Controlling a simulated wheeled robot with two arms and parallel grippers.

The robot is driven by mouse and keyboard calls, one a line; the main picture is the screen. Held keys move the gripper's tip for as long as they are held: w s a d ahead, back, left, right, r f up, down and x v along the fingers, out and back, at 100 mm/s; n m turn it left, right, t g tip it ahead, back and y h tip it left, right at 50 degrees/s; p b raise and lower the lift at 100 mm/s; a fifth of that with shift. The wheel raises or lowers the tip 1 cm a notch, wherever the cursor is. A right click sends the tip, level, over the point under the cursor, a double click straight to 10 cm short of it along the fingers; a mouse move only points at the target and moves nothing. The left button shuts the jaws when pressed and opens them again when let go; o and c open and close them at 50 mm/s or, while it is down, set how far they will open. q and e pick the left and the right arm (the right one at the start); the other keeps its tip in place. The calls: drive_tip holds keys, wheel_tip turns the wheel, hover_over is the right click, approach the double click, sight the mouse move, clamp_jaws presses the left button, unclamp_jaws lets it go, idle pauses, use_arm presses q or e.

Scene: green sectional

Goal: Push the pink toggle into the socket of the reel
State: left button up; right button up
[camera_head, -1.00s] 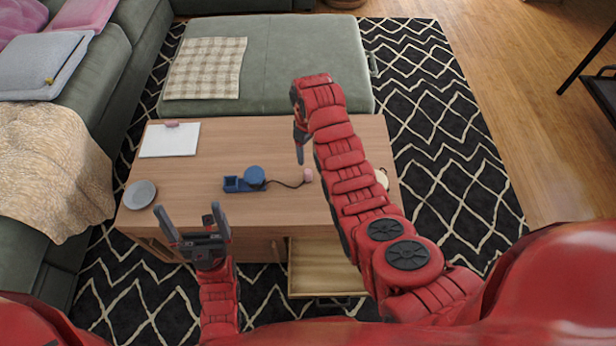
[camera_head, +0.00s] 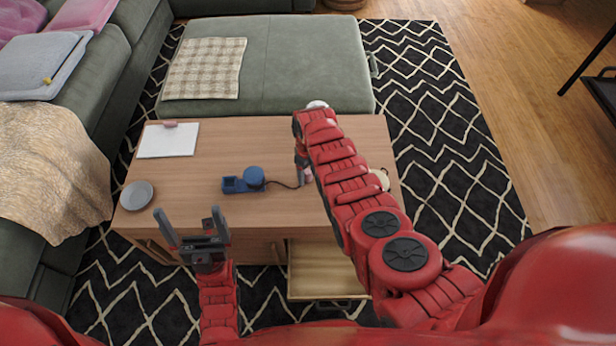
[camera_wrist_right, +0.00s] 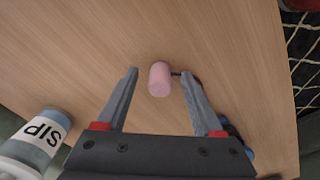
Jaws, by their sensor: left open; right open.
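The blue reel (camera_head: 254,176) sits on the wooden table with a small blue block part (camera_head: 238,185) at its left. A dark cord runs right from it to the pink toggle (camera_head: 308,174), which is partly hidden by my right gripper (camera_head: 303,178) in the head view. In the right wrist view the pink toggle (camera_wrist_right: 159,79) lies on the table between and just beyond the open fingertips of my right gripper (camera_wrist_right: 160,75), which appear apart from it. The reel is mostly hidden behind a finger there. My left gripper (camera_head: 190,222) is open and empty at the table's front edge.
A grey plate (camera_head: 137,195) and a white sheet (camera_head: 168,140) lie on the table's left. An open drawer (camera_head: 325,270) juts out at the front.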

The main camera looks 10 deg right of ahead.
drive_tip(key=shift+f, duration=0.6)
clamp_jaws()
drive_tip(key=shift+r, duration=0.15)
